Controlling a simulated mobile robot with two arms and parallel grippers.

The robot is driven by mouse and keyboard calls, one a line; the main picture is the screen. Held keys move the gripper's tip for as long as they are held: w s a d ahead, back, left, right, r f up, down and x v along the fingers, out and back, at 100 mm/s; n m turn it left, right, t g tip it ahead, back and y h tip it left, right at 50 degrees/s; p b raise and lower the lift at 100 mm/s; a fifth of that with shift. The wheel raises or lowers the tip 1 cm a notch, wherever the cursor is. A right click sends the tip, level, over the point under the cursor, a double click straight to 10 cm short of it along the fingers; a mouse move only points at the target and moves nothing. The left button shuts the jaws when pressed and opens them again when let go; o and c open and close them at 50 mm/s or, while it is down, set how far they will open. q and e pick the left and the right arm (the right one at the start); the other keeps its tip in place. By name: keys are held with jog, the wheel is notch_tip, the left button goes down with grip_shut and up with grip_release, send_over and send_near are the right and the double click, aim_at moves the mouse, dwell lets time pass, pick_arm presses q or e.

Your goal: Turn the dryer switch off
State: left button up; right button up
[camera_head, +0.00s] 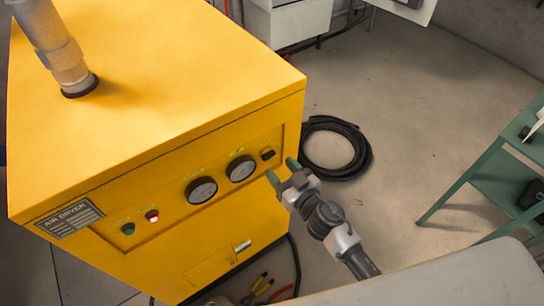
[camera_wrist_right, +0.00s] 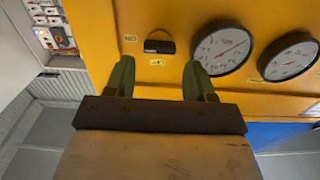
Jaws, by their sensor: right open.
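The yellow air dryer (camera_head: 150,110) fills the left of the head view. Its small black switch (camera_head: 268,154) sits at the right end of the front panel, beside two round gauges. In the right wrist view the switch (camera_wrist_right: 160,46) is a black rocker with small yellow-green labels near it. My right gripper (camera_head: 282,170) is open and empty, its green fingertips just in front of the panel near the switch. In the wrist view the switch shows beyond the gap between the fingertips (camera_wrist_right: 157,68). Contact cannot be told. My left gripper is not in view.
A red lamp (camera_head: 152,216) glows on the panel; a green lamp (camera_head: 128,229) looks dark. A coiled black hose (camera_head: 356,165) lies on the floor behind my right gripper. A green table (camera_head: 480,165) stands at the right. Pliers-like tools (camera_head: 262,285) lie below the dryer front.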

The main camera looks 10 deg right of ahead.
aim_at(271, 158)
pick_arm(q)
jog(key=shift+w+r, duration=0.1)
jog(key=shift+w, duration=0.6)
pick_arm(e)
jog(key=shift+x, duration=2.15)
jog(key=shift+c, duration=0.4)
jog(key=c, duration=0.6)
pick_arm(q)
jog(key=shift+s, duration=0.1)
pick_arm(e)
jog(key=shift+o, duration=0.2)
